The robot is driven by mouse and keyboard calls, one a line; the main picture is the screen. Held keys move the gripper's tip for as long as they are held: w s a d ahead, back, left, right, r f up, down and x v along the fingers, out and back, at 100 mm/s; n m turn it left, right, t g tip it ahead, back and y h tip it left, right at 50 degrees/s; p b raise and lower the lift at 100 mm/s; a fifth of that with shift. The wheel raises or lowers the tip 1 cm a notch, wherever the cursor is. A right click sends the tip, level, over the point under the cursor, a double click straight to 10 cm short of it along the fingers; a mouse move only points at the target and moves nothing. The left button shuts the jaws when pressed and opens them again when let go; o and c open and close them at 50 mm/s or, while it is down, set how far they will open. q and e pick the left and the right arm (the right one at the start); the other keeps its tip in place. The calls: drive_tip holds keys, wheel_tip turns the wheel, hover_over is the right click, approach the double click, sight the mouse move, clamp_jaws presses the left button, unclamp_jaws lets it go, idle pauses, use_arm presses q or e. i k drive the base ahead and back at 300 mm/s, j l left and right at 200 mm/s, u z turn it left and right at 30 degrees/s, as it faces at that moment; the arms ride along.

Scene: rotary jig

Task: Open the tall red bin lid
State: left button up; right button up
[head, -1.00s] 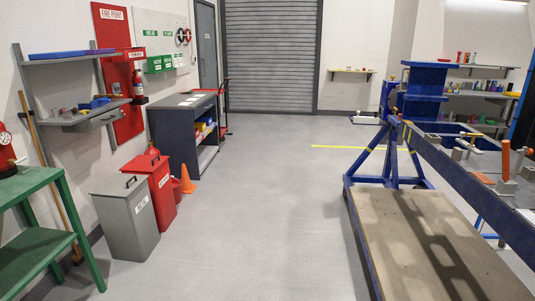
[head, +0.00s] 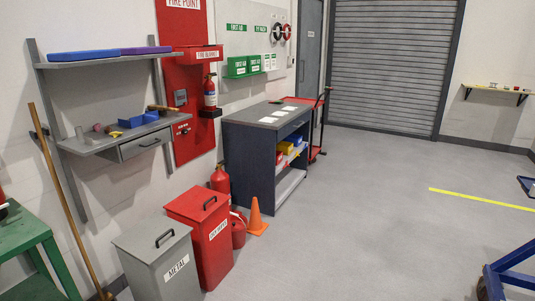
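The tall red bin (head: 212,246) stands on the floor against the left wall, with a white label on its front. Neither of my grippers shows in the head view.
A grey bin (head: 160,262) labelled METAL stands left of the red bin. A red extinguisher (head: 220,180), a red can (head: 238,229) and an orange cone (head: 256,216) stand behind and right. A green table (head: 25,235) is at left. The floor in front is clear.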

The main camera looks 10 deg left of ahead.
sight(198, 203)
drive_tip(key=i+u, duration=0.1)
drive_tip(key=i, duration=0.8)
drive_tip(key=i+l+u, duration=0.15)
drive_tip(key=i, duration=0.7)
